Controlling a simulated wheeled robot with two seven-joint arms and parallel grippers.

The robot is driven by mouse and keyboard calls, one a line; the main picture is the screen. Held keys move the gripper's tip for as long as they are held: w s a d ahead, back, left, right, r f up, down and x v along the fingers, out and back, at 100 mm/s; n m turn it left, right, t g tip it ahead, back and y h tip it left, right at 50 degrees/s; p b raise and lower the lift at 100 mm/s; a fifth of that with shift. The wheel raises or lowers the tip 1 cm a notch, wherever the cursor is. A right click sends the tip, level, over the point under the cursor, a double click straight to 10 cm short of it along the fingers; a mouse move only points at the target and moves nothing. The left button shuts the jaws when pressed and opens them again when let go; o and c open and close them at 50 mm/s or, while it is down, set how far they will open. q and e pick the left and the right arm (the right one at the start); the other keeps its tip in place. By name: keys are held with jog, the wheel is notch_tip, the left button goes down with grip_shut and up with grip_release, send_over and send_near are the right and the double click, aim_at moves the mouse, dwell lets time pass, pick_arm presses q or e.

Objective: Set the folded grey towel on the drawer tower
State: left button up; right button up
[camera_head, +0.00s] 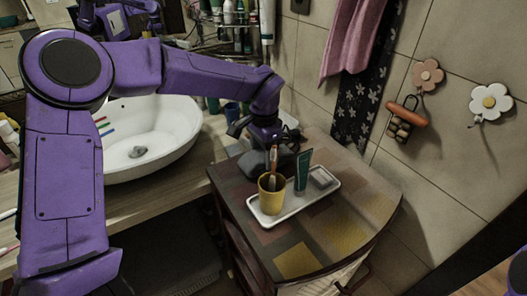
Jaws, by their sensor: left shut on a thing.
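My left arm reaches in from the left, over the basin, and its gripper (270,148) points down over the far left corner of the drawer tower (375,205). The gripper is shut on the folded grey towel (254,163), a dark grey bundle behind the yellow cup. The fingers are partly hidden by the toothbrush and cup. The towel is low, at the tower's top; I cannot tell whether it touches it. My right gripper is not in view.
A white tray (267,221) on the tower holds a yellow cup (271,197) with a toothbrush, a green tube (303,172) and a small grey block (321,178). The white basin (160,160) is left. The tower's front and right top are clear. A pink towel (350,40) hangs behind.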

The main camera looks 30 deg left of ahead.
aim_at(263, 154)
pick_arm(q)
jog(key=shift+f, duration=0.4)
jog(key=shift+f+b, duration=0.15)
jog(key=shift+b, duration=0.15)
jog(key=o, duration=1)
jog(key=shift+o, duration=0.2)
jog(key=shift+r, duration=0.25)
notch_tip(263, 154, up, 12)
jog(key=b, duration=0.1)
jog(key=shift+s+f, duration=0.1)
